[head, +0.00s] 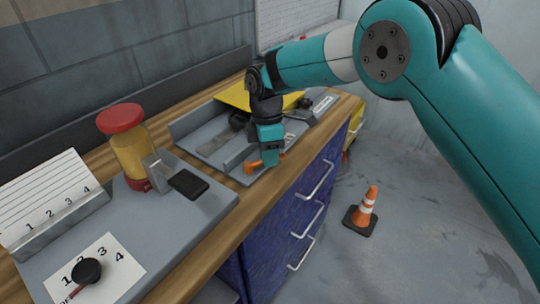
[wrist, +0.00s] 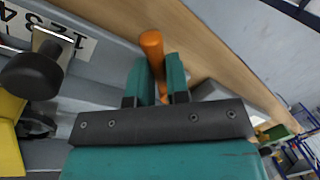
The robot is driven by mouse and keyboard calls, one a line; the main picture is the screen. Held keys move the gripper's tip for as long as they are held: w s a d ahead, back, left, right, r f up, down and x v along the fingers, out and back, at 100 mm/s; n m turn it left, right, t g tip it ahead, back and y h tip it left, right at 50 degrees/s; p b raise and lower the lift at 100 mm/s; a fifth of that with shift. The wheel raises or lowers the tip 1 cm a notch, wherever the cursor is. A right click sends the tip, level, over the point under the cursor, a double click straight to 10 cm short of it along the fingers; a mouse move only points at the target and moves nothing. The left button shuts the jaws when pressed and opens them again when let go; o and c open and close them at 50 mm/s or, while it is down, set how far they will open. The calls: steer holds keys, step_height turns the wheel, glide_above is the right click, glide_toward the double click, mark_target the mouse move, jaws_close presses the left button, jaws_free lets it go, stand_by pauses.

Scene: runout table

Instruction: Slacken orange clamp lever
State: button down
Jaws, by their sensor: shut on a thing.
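The orange clamp lever (wrist: 152,42) shows in the wrist view with its rounded end sticking out past my gripper (wrist: 159,78), whose two teal fingers are shut on it from both sides. In the head view the orange lever (head: 251,168) shows low at the front edge of the grey fixture, with my gripper (head: 270,160) pointing down over it. The lever's pivot is hidden behind the fingers and the gripper body.
The grey fixture tray (head: 183,128) has a yellow plate (head: 236,97). Nearer on the wooden bench stand a red-capped jar (head: 130,150), a black knob (head: 86,271) on a numbered dial, and a numbered card (head: 40,195). A traffic cone (head: 367,205) stands on the floor.

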steer(key=shift+a, duration=0.1)
steer(key=c, duration=1.1)
jaws_free()
steer(key=w+r+p, duration=0.3)
steer(key=r+p, duration=0.5)
steer(key=r, duration=0.9)
steer(key=shift+a, duration=0.45)
